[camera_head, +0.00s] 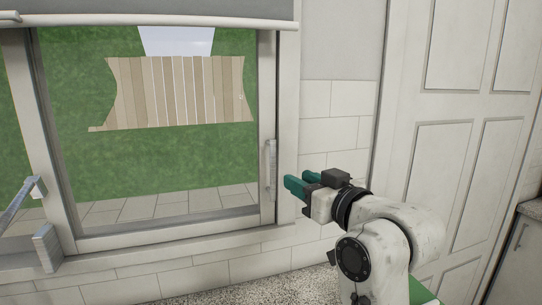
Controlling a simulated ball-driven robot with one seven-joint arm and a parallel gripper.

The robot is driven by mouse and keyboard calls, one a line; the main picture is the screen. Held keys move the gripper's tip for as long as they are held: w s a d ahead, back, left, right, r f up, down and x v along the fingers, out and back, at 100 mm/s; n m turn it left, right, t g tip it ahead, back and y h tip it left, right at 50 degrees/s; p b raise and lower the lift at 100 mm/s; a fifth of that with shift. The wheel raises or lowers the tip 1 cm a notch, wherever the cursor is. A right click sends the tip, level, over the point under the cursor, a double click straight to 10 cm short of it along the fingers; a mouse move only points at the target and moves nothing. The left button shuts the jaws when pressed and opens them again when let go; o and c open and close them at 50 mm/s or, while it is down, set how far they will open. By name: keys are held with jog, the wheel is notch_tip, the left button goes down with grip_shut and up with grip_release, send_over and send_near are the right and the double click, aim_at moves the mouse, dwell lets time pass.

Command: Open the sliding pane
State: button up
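The sliding pane is a framed window (267,110), with glass showing grass and a wooden fence outside. A pale vertical handle (271,170) stands on its right-hand frame bar. The pane looks shut against the right side of the window frame. My gripper (295,182), with green fingers, is just right of the handle, pointing left towards it. Its two fingers look apart with nothing between them. It appears clear of the handle, though the exact depth between them is hard to tell.
A rolled blind (150,20) hangs across the top of the window. A grey bar-like handle (45,235) juts in at the lower left. A white tiled wall (335,115) and a panelled white door (440,110) are at right. A speckled counter (265,289) runs below.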

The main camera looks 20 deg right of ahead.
aim_at(275, 161)
jog(key=p+x, duration=0.1)
jog(key=x, duration=0.2)
jog(key=r+x, duration=0.1)
jog(key=x, duration=0.3)
jog(key=p+x, duration=0.1)
jog(key=x, duration=0.2)
jog(key=shift+w+r+p, duration=0.2)
jog(key=shift+p, duration=0.1)
jog(key=shift+w+f, duration=0.15)
jog(key=shift+w, duration=0.4)
jog(key=shift+c, duration=0.2)
grip_shut()
